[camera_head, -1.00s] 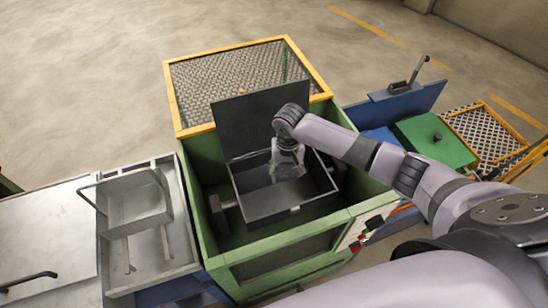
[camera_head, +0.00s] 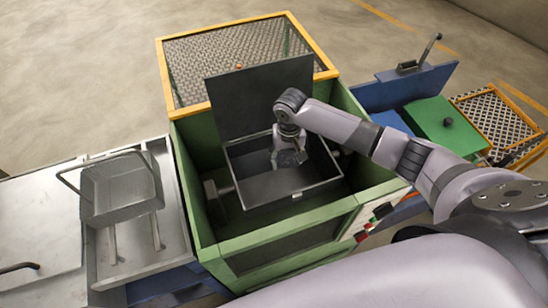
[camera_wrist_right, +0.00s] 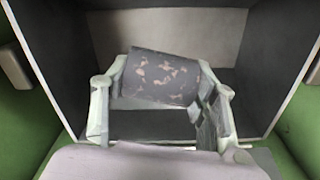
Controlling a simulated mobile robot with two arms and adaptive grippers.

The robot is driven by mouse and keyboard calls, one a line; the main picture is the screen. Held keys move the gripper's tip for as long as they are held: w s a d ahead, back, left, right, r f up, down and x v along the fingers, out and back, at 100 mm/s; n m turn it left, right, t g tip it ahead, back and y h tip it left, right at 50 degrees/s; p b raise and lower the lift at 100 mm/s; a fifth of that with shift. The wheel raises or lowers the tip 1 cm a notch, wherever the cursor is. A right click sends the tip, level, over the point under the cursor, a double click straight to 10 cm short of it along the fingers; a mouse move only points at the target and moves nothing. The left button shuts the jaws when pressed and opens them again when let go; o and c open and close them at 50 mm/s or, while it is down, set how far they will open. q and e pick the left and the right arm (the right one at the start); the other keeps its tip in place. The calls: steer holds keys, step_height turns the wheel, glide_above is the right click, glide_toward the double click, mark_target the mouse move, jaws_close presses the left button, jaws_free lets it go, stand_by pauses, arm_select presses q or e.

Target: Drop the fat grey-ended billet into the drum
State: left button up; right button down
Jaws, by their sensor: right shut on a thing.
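My right gripper (camera_head: 288,157) reaches down into an open dark grey box (camera_head: 262,193) inside the green cabinet. In the right wrist view my right gripper (camera_wrist_right: 160,92) is shut on a thick dark billet (camera_wrist_right: 160,78) with pinkish patches. The billet lies crosswise between the two fingers, slightly tilted. Its ends are hidden by the fingers, so their colour cannot be told. In the head view the billet is too small to make out clearly. I cannot identify a drum for certain in these views. My left gripper is not in view.
The box's raised lid (camera_head: 258,95) stands behind my gripper. Green cabinet walls (camera_head: 285,238) surround the box. A grey mesh basket (camera_head: 120,190) stands in a metal tray at the left. A green lid with a black knob (camera_head: 447,124) is at the right.

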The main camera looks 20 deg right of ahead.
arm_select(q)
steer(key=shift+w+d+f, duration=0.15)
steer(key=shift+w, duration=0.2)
arm_select(e)
steer(key=shift+w, duration=0.1)
steer(key=c, duration=1)
jaws_free()
steer(key=o, duration=0.4)
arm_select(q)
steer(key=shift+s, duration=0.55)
arm_select(e)
steer(key=shift+o, duration=0.2)
steer(key=shift+f, duration=0.1)
